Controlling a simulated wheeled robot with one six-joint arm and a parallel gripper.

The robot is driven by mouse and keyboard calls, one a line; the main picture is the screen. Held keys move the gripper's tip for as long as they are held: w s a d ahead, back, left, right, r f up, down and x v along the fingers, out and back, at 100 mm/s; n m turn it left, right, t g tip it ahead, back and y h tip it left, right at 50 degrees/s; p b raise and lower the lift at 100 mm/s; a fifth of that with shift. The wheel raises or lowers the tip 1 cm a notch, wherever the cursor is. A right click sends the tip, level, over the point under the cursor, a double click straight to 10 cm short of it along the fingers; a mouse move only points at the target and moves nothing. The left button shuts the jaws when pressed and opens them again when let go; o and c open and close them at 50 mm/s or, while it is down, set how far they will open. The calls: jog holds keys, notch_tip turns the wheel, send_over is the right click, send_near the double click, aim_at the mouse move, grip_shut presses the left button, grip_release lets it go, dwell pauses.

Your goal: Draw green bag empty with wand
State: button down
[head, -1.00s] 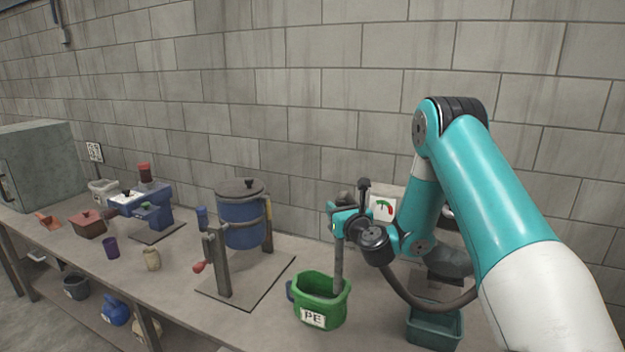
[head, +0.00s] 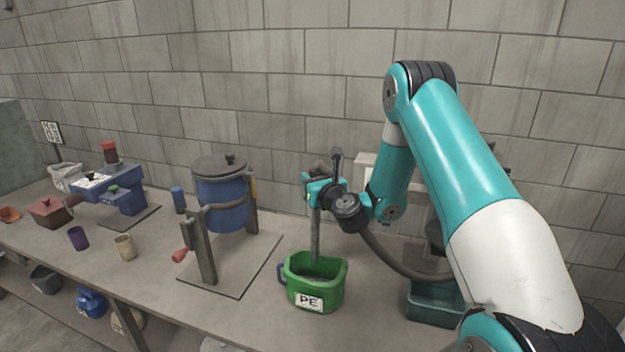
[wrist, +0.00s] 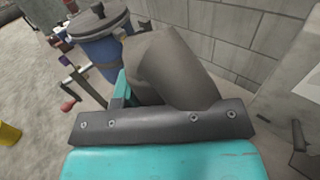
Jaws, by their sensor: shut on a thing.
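The green bag (head: 328,292), an open-topped container with a white PE label, stands on the bench. My gripper (head: 324,192) is above it and shut on the grey wand (head: 316,238). The wand hangs nearly upright, its lower end at the bag's mouth toward the back; the tip is hidden, and I cannot tell how deep it reaches. A dark hose (head: 395,262) runs from near my gripper to the right. In the wrist view the grey-brown wand body (wrist: 170,68) fills the space beyond my gripper. The bag's inside looks dark; its contents cannot be made out.
A blue lidded drum (head: 221,205) on a stand with a red-handled crank is left of the bag. A dark green bin (head: 433,305) is to the right. A blue machine (head: 115,190) and small cups (head: 124,247) stand farther left. A block wall is behind.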

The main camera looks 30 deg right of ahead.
aim_at(318, 234)
notch_tip(318, 234, down, 15)
jog(key=b, duration=1.3)
jog(key=shift+f+b, duration=0.35)
jog(key=shift+b, duration=0.1)
dwell(5.6)
